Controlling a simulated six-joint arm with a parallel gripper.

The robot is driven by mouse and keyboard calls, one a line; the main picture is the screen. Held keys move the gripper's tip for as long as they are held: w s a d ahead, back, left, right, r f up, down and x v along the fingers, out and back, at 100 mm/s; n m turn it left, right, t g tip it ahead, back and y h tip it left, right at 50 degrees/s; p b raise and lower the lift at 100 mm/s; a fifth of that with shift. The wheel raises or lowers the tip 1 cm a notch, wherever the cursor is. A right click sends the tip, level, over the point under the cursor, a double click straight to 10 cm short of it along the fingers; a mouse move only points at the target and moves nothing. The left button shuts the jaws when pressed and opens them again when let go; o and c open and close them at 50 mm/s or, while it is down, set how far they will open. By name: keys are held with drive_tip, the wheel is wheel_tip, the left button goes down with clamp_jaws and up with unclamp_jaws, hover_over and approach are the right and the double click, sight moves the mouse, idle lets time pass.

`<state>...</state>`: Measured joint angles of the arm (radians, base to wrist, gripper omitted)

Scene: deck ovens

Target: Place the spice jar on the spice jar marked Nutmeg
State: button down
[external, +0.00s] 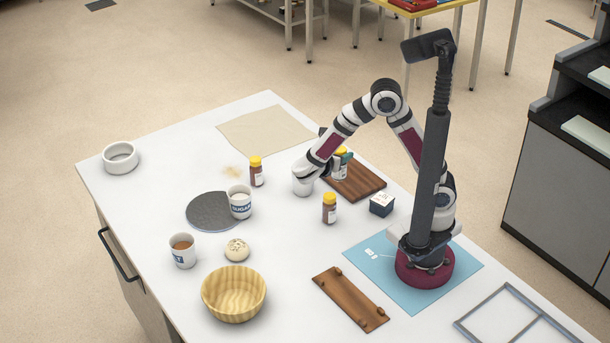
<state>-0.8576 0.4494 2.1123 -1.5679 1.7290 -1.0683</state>
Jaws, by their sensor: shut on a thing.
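Two brown spice jars with yellow caps and pale labels stand upright on the white table: one left of my wrist (256,172), one in front of it (329,208). Their label words are too small to read. My gripper (342,154) is largely hidden at the end of my bent arm, near the dark wooden board. It is shut on a small jar-like thing (341,167) with a pale label, seen only in part. I cannot tell whether that thing touches the board.
A wooden board (359,187) and a dark box (381,205) lie near the jars. A sugar mug (240,204) sits at a round grey mat (203,213).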

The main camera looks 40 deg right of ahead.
drive_tip(key=a+f, duration=0.1)
drive_tip(key=f, duration=0.2)
drive_tip(key=a+f, duration=0.1)
drive_tip(key=f, duration=0.1)
drive_tip(key=shift+w+a, duration=0.3)
drive_tip(key=shift+f, duration=0.3)
drive_tip(key=shift+c, duration=1.8)
unclamp_jaws()
drive_tip(key=shift+f, duration=0.1)
